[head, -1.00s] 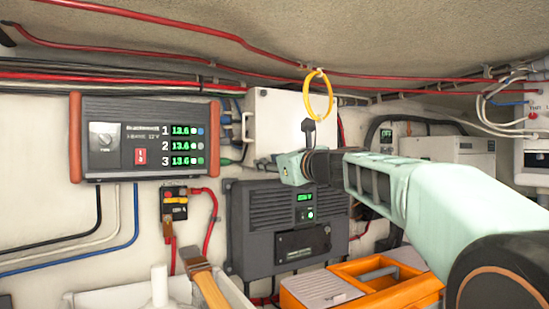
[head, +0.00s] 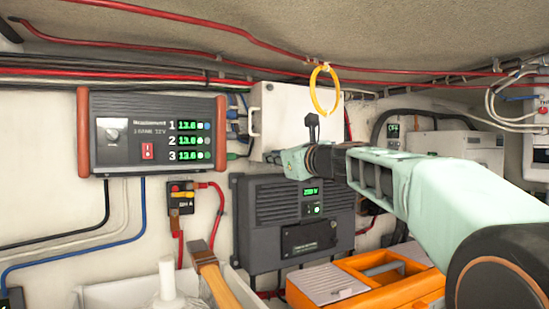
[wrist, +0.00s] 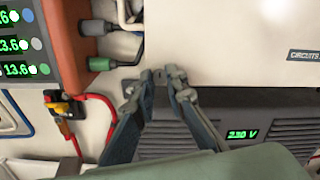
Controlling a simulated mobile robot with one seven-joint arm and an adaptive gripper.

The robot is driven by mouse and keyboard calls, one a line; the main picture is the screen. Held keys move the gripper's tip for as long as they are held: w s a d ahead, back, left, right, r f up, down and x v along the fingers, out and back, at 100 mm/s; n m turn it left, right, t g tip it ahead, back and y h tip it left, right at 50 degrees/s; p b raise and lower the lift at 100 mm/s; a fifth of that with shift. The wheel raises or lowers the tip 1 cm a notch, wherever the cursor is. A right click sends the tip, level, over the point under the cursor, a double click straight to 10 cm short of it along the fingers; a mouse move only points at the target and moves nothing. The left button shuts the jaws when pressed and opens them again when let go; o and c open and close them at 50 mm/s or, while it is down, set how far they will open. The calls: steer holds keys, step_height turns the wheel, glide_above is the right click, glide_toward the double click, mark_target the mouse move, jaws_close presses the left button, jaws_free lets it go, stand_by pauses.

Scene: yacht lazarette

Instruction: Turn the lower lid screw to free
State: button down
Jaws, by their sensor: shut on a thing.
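The white circuit box (head: 285,112) is on the wall at centre, with its lid closed. In the wrist view its lid (wrist: 220,45) fills the upper right, marked "CIRCUITS". My gripper (wrist: 162,78) is at the lid's lower left corner, its two dark fingertips close together. They are shut on the lower lid screw, which the fingertips mostly hide. In the head view my gripper (head: 272,157) reaches the box's lower edge from the right, and its wrist covers the lower right of the box.
A three-row meter unit (head: 150,132) is left of the box, with cable plugs (wrist: 97,63) beside the fingers. A dark inverter (head: 293,222) sits just below. An orange toolbox (head: 365,283) and a wooden handle (head: 215,280) are low in front.

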steer(key=shift+n, duration=0.3)
steer(key=shift+n+b, duration=4.5)
steer(key=shift+n, duration=4.1)
steer(key=c, duration=1.9)
jaws_free()
steer(key=shift+c, duration=0.2)
